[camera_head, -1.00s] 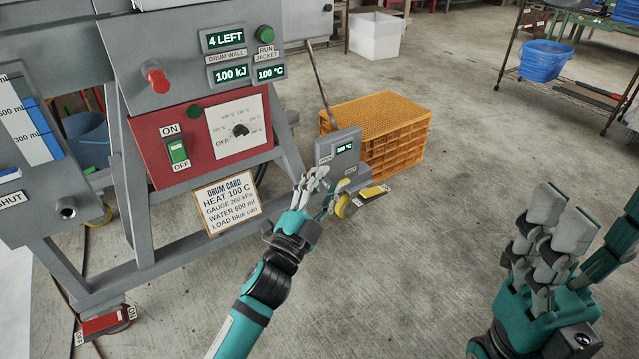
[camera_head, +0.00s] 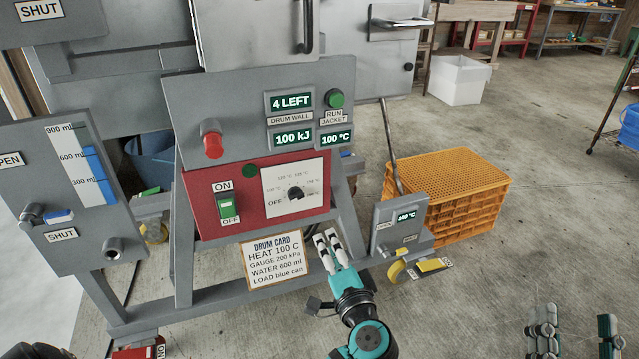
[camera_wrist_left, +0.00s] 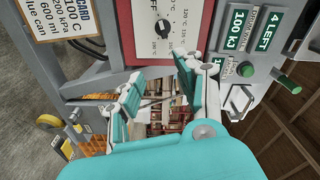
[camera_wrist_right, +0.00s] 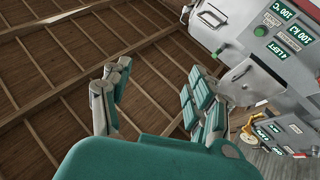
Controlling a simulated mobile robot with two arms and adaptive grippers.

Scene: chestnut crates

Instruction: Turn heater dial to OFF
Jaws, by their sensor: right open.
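The heater dial (camera_head: 296,193) is a black knob on a white plate in the red panel. OFF is printed at the plate's lower left; the knob's exact setting is too small to tell. In the left wrist view the dial (camera_wrist_left: 162,28) shows at the top, beyond my fingers. My left gripper (camera_head: 333,248) is below and right of the dial, apart from it. Its fingers (camera_wrist_left: 163,95) are spread and empty. My right gripper (camera_head: 570,335) is at the lower right, far from the panel; its fingers (camera_wrist_right: 155,100) are apart and empty.
A green ON/OFF switch (camera_head: 226,206) sits left of the dial. The drum card (camera_head: 276,262) hangs below. A red knob (camera_head: 212,140) and displays are above. A small grey valve box (camera_head: 400,222) and an orange crate (camera_head: 455,200) stand right.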

